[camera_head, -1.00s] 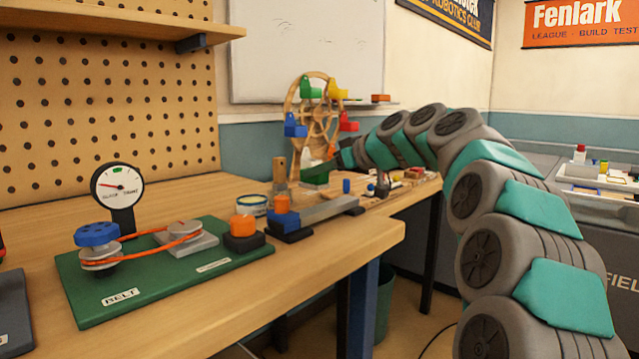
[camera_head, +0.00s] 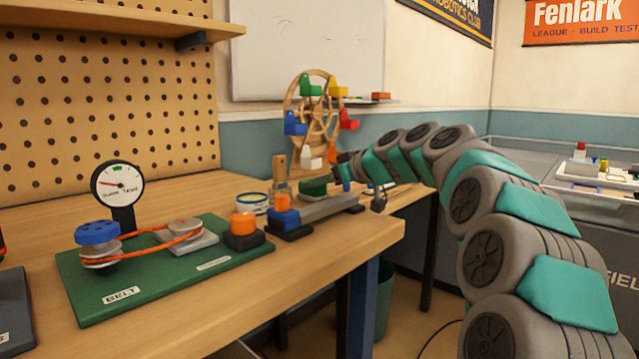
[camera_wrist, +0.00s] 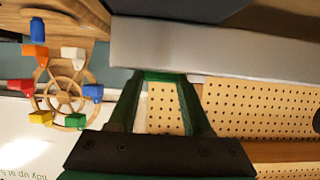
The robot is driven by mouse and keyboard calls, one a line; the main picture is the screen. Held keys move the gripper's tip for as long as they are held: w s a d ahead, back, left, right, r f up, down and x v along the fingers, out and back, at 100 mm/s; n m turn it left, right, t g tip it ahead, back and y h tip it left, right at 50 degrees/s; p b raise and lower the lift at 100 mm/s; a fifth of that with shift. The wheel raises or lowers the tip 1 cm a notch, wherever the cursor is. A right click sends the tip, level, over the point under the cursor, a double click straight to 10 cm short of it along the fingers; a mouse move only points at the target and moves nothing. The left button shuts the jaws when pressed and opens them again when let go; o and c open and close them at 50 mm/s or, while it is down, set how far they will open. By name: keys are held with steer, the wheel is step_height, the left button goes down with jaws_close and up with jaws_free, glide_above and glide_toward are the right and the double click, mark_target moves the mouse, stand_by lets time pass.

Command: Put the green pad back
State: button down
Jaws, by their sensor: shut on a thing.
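My gripper shows in the wrist view (camera_wrist: 160,80), its two dark green fingers reaching up the picture. A green piece, which I take to be the green pad (camera_wrist: 160,76), spans the gap between the fingertips, so the gripper is shut on it. It lies close to the edge of a grey bar; I cannot tell whether they touch. In the head view my gripper is at the bench beside the wheel, partly hidden by my arm. A dark green shape (camera_head: 314,187) shows there below the wheel; whether it is the pad is unclear.
The wooden wheel with coloured seats (camera_head: 316,110) stands behind the gripper. A grey rail with black ends (camera_head: 325,208) lies in front, with an orange and blue piece (camera_head: 283,212) at its left. A green belt board (camera_head: 160,265) lies front left.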

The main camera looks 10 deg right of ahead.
steer(key=shift+f, duration=0.2)
steer(key=shift+c, duration=1.7)
jaws_free()
steer(key=shift+r, duration=0.15)
steer(key=shift+r, duration=0.2)
steer(key=b+v, duration=0.1)
steer(key=v, duration=1.1)
steer(key=shift+f, duration=0.1)
